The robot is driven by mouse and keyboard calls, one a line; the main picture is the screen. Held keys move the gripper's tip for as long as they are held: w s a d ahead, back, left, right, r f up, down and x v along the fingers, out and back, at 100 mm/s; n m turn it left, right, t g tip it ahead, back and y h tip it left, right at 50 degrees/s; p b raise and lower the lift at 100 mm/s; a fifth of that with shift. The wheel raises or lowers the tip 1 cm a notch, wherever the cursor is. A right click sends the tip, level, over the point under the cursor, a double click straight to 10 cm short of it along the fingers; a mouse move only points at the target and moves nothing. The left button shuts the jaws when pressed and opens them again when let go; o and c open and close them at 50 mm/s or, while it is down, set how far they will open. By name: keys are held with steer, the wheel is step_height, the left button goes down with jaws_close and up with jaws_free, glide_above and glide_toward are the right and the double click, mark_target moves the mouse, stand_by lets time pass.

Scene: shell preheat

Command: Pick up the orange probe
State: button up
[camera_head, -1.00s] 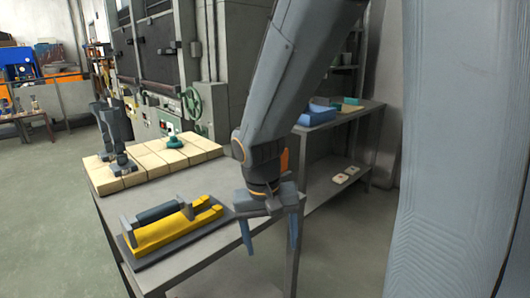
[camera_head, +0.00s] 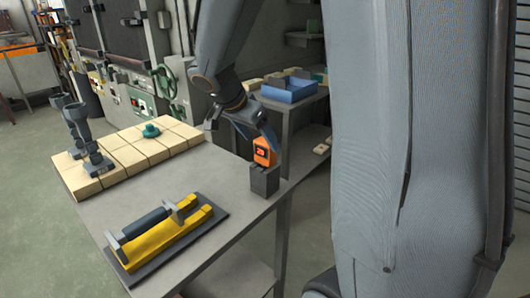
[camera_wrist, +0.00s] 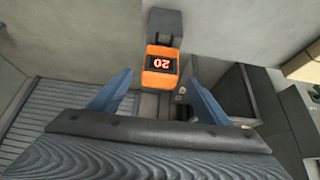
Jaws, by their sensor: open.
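The orange probe (camera_head: 264,151) stands upright in a dark grey holder (camera_head: 264,181) at the right edge of the table in the head view. In the wrist view the probe (camera_wrist: 161,68) shows its dark display with red digits, and the holder (camera_wrist: 165,22) is above it in the picture. My gripper (camera_head: 240,136) is open and empty, beside the probe on its left and far side in the head view. In the wrist view the two blue fingers of my gripper (camera_wrist: 158,98) are spread wide, and the probe appears beyond and between them.
A yellow and grey tool (camera_head: 165,232) lies on a dark base at the table's front. Pale blocks (camera_head: 130,155) hold a green knob (camera_head: 151,130) and dark upright parts (camera_head: 85,140) at the left. A blue bin (camera_head: 290,88) stands on the shelf behind. The table's middle is clear.

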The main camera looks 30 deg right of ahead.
mark_target(262, 142)
steer(key=shift+p+x, duration=1.15)
steer(key=shift+x, duration=1.35)
steer(key=c, duration=1.2)
